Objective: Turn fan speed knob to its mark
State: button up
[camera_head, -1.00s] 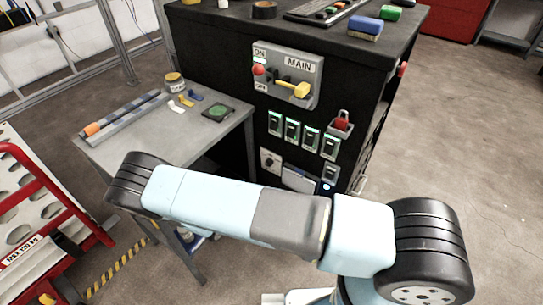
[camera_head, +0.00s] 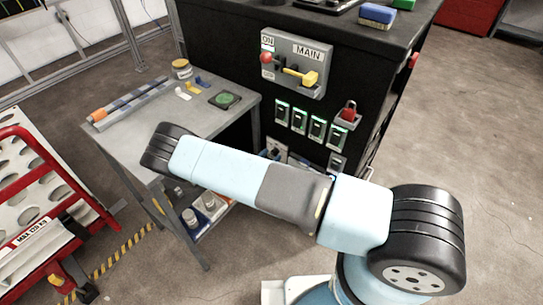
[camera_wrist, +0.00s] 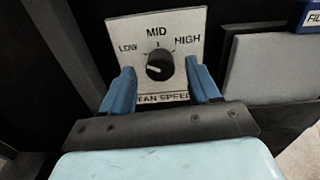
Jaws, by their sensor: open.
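The fan speed knob (camera_wrist: 159,66) is a round black dial on a white plate (camera_wrist: 184,24) lettered LOW, MID, HIGH and FAN SPEED. A pale line on the knob's face points left and slightly down, away from the small tick under MID. My gripper (camera_wrist: 162,82) is open, with one blue finger on each side of the knob and gaps between fingers and knob. The fingers cover part of the FAN SPEED lettering. In the head view, the plate (camera_head: 277,147) shows only partly above my arm, with a bit of blue by it.
A grey panel (camera_wrist: 268,65) lies right of the plate. Above the plate on the black cabinet are green-lit switches (camera_head: 299,121) and the MAIN switch box (camera_head: 311,84) with a yellow handle. A grey table (camera_head: 172,130) stands to the left, with a jar and small parts.

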jog(key=shift+w+d, duration=0.4)
jog(key=shift+w, duration=0.1)
jog(key=shift+c, duration=0.2)
jog(key=c, duration=1)
